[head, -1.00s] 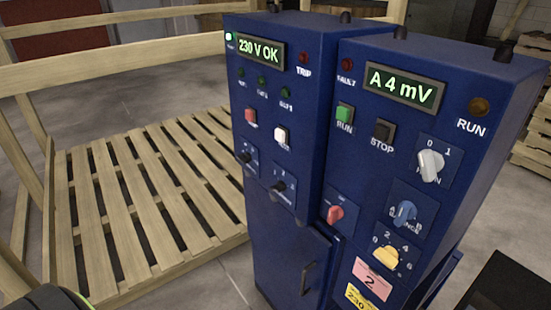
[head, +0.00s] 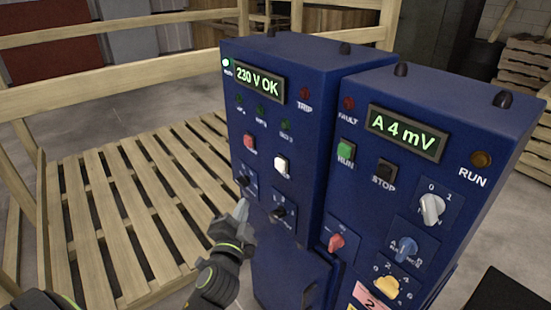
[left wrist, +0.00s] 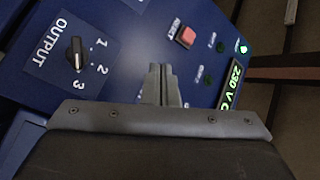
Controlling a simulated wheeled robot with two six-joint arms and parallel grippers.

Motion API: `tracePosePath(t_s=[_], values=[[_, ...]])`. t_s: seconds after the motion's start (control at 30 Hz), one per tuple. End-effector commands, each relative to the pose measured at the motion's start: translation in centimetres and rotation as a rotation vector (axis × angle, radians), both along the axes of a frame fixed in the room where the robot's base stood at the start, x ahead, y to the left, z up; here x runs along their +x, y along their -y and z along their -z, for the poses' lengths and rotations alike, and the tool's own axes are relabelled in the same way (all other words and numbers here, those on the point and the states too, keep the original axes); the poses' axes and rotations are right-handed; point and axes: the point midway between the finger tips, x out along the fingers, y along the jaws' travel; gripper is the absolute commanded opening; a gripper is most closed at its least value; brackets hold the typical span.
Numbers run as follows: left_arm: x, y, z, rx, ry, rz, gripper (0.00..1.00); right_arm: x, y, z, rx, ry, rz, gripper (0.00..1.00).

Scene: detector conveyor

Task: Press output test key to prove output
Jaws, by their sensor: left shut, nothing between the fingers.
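The left blue cabinet (head: 290,65) has a display (head: 259,82) reading 230 V OK. Below it are a red button (head: 250,142) and a white button (head: 281,165), whose small caption I cannot read. Two black knobs (head: 279,213) sit lower. My left gripper (head: 241,208) is shut and empty, below and left of the white button, in front of the cabinet's lower left part. In the left wrist view its fingertips (left wrist: 161,70) point at the panel between the red button (left wrist: 187,36) and the OUTPUT knob (left wrist: 76,54). The white button is hidden there. My right gripper is out of view.
The right blue cabinet (head: 465,115) reads A 4 mV, with a green RUN button (head: 346,150), a STOP button (head: 386,172) and several knobs. A slatted wooden pallet (head: 120,205) and wooden rails (head: 110,88) stand at the left. A green lamp (head: 226,63) is lit.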

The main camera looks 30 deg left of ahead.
Motion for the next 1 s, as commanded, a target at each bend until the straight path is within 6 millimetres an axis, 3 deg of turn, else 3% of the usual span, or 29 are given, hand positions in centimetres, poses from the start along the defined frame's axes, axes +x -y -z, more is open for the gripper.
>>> tracePosePath(t_s=[0.03,0.1,0.3,0.77,1.0], values=[[-0.3,0.1,-2.1,0.017,0.031,-0.005,0.00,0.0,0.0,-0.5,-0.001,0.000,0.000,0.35],[-0.8,0.1,-4.1,0.037,0.066,-0.013,0.00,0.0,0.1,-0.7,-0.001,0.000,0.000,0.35],[-1.5,0.2,-6.9,0.067,0.116,-0.025,0.00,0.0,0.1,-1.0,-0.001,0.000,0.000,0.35],[-1.4,0.3,-7.0,0.068,0.120,-0.026,0.00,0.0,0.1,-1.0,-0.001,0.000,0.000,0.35],[1.0,1.3,-7.1,0.064,0.121,-0.026,0.00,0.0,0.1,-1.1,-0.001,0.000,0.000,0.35]])
